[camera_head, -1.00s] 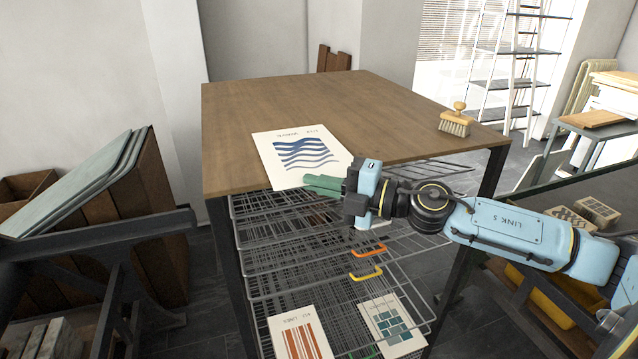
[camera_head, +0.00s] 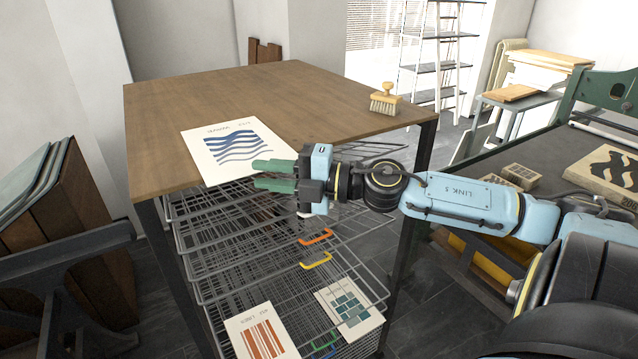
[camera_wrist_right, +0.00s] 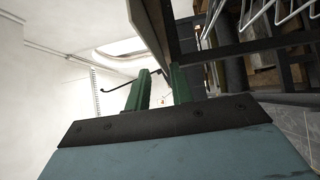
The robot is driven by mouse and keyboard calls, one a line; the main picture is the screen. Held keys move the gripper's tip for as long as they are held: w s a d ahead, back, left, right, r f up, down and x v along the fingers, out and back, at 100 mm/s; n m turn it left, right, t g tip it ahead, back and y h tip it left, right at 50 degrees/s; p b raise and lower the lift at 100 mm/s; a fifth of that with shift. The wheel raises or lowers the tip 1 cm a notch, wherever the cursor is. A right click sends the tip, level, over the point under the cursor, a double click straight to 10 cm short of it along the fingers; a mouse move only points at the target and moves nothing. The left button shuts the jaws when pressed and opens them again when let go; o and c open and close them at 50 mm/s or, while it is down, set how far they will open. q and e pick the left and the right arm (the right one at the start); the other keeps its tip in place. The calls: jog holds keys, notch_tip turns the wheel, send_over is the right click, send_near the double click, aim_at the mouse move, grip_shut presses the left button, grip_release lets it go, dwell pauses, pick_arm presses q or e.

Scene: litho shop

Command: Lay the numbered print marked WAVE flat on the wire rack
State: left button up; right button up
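The WAVE print (camera_head: 233,142), a white sheet with blue wavy bands, lies on the wooden tabletop (camera_head: 270,95). Its near edge reaches out past the tabletop's front edge. The wire rack (camera_head: 215,255), a stack of grey wire shelves, stands under the tabletop. My right gripper (camera_head: 262,173) is at the print's near right corner, in front of the table edge. Its green fingers are apart; they also show spread in the right wrist view (camera_wrist_right: 162,84). I cannot tell whether the paper's edge lies between them. My left gripper is out of view.
A LINES print (camera_head: 263,336) and a teal block-pattern print (camera_head: 348,308) lie on a low shelf. Orange (camera_head: 316,236) and yellow (camera_head: 316,261) handles stick out at the shelf fronts. A brush (camera_head: 386,100) stands at the tabletop's right. A dark press bed with blocks is at right.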

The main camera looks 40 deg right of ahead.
jog(key=v, duration=0.9)
